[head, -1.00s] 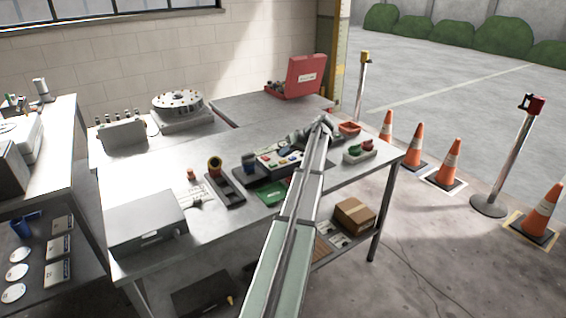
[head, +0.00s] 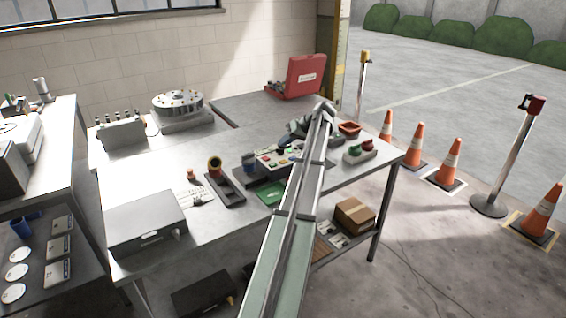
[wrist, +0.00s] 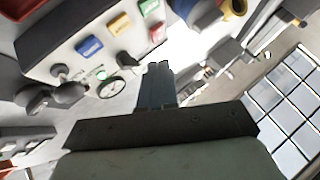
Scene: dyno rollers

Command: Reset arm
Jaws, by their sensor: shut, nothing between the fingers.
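My arm reaches from the bottom of the head view across the right part of the metal workbench (head: 150,170). My gripper (head: 286,141) is near the arm's far end, small and partly hidden there, above or beside the control panel (head: 268,163). In the wrist view my gripper (wrist: 157,68) has its fingers together with nothing between them. The control panel, with blue, yellow and red buttons, a round gauge and knobs, also shows at the upper left of the wrist view (wrist: 75,25). I cannot tell the exact gap between fingertips and panel.
A green tray (head: 268,196), a dark holder (head: 226,190) and a grey case (head: 147,222) lie on the bench. A red bin (head: 349,128) and a base with red and green buttons (head: 359,151) are right of the arm. An open red toolbox (head: 306,76) stands behind.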

